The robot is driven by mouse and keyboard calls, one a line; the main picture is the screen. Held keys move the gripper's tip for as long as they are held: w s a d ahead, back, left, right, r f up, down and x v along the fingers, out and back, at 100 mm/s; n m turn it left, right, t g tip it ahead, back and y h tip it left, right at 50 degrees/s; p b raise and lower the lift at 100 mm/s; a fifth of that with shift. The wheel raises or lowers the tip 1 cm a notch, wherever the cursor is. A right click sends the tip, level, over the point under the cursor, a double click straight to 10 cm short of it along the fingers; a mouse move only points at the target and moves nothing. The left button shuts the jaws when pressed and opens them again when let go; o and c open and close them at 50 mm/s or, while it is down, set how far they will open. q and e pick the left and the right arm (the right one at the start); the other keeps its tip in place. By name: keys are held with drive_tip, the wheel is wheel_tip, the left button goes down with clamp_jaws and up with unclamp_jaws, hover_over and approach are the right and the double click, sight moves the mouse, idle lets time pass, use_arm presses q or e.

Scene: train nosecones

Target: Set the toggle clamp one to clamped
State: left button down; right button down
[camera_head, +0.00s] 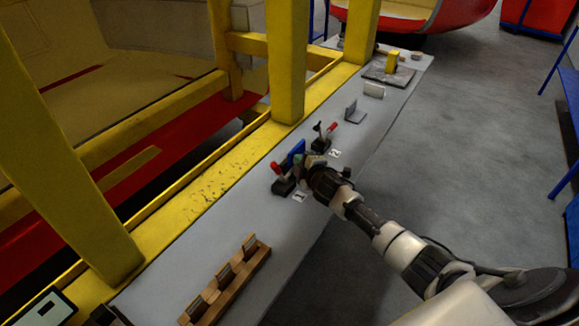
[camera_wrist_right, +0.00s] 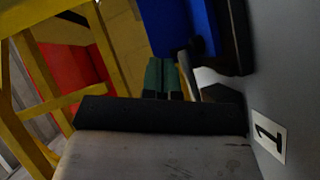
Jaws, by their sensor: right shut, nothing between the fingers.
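Toggle clamp one (camera_head: 284,187) stands on the grey bench beside a label "1" (camera_head: 300,197). It has a dark base and a red-tipped handle (camera_head: 275,167) that leans up to the left. My right gripper (camera_head: 299,160) is shut and empty, close beside the clamp at its upper right. In the right wrist view the green fingertips (camera_wrist_right: 161,78) are together, near a blue part (camera_wrist_right: 186,25) and a dark clamp part (camera_wrist_right: 236,40). Whether they touch the clamp cannot be told. The label "1" (camera_wrist_right: 269,136) also shows there. My left gripper is not in view.
A second toggle clamp (camera_head: 321,142) with a red handle and label "2" (camera_head: 334,153) stands just beyond. A wooden rack (camera_head: 228,286) lies on the near bench. Yellow posts (camera_head: 286,60) and a yellow rail border the bench's left side. Open floor lies right.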

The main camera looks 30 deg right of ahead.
drive_tip(key=shift+w+d+f, duration=0.1)
drive_tip(key=shift+f, duration=0.25)
idle(0.5)
drive_tip(key=shift+d+r+p, duration=0.1)
drive_tip(key=shift+r+p, duration=0.2)
drive_tip(key=shift+r, duration=0.2)
drive_tip(key=s+d+r+p, duration=0.2)
drive_tip(key=s+d+r, duration=0.2)
drive_tip(key=s+r, duration=0.4)
drive_tip(key=shift+r, duration=0.2)
drive_tip(key=shift+d, duration=0.1)
